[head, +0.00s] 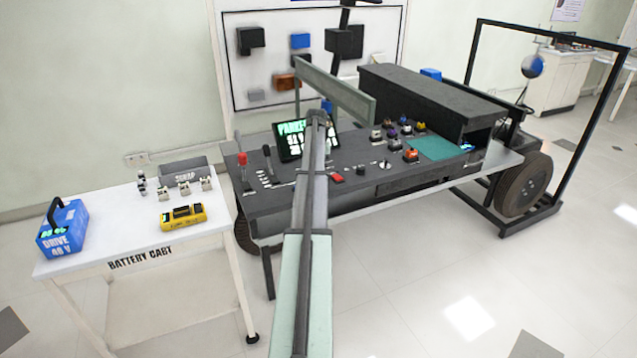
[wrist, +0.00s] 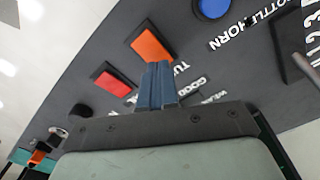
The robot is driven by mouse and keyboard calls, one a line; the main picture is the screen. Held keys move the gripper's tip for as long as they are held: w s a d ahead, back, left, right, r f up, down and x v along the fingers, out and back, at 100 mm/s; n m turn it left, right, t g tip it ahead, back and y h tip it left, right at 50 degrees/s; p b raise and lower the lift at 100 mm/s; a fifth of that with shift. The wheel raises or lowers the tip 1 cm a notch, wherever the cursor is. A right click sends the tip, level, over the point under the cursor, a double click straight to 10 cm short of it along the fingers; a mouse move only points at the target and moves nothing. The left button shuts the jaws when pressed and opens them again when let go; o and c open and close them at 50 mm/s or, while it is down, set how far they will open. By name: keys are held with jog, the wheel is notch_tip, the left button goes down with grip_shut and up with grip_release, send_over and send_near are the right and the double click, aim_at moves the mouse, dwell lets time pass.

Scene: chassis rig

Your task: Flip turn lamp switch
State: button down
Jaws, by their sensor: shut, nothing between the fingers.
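In the wrist view, an orange rectangular switch (wrist: 150,46) sits on the dark console beside a white label of which the letters "TU" show. This fits the turn lamp switch. My gripper (wrist: 160,68) is shut and empty, with its blue fingertips just below the orange switch in the picture, overlapping its lower edge. I cannot tell whether they touch it. The switch's position is not clear. In the head view, my arm crosses the console (head: 262,205) and my fingertips and the orange switch cannot be made out.
A red switch (wrist: 112,84) lies left of the orange one, and a blue round button (wrist: 212,8) lies up and right near the "HORN" label. A dark lever (wrist: 306,66) stands at the right. In the head view, a display screen (head: 292,146) and a red-knobbed lever (head: 243,160) stand on the console.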

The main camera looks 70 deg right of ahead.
jog(key=shift+f, duration=1)
dwell(0.9)
jog(key=shift+r, duration=0.1)
jog(key=shift+r, duration=3.45)
